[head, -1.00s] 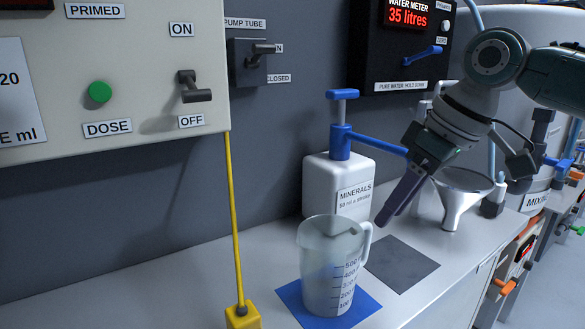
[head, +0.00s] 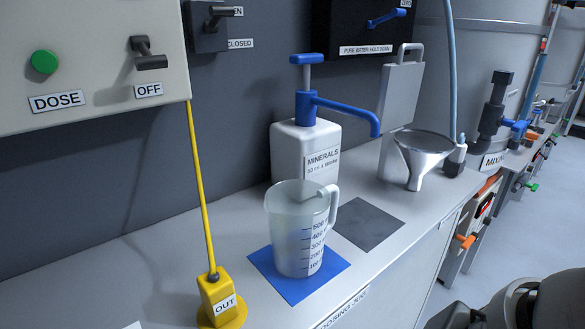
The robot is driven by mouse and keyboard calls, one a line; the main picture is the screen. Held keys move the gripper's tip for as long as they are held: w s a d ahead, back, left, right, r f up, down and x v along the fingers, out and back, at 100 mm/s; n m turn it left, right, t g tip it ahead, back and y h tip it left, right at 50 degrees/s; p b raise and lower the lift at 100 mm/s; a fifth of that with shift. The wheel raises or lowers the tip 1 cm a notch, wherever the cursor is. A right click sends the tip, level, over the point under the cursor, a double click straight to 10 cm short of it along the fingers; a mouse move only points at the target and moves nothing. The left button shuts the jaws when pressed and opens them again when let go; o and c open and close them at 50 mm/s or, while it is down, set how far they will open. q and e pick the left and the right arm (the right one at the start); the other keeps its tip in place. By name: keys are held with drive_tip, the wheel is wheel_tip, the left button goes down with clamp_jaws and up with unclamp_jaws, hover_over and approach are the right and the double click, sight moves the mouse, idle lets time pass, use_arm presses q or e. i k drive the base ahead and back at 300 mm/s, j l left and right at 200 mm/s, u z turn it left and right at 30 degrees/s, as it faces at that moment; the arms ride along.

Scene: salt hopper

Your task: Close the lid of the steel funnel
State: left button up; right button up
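The steel funnel (head: 422,160) stands on the bench right of the minerals bottle. Its wide mouth faces up and looks uncovered. A flat grey plate with a handle on top (head: 401,92), which looks like the lid, stands upright behind and left of the funnel mouth. Whether a hinge joins it to the funnel cannot be made out. Part of my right arm shows at the bottom right corner, well away from the funnel. Neither of my grippers is in view.
The white minerals bottle (head: 303,152) has a blue pump spout (head: 345,112) reaching toward the plate. A measuring jug (head: 298,245) stands on a blue mat (head: 265,262). A dark square (head: 368,226) lies bare between jug and funnel.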

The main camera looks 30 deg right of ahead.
sight(400, 88)
drive_tip(key=z, duration=1.6)
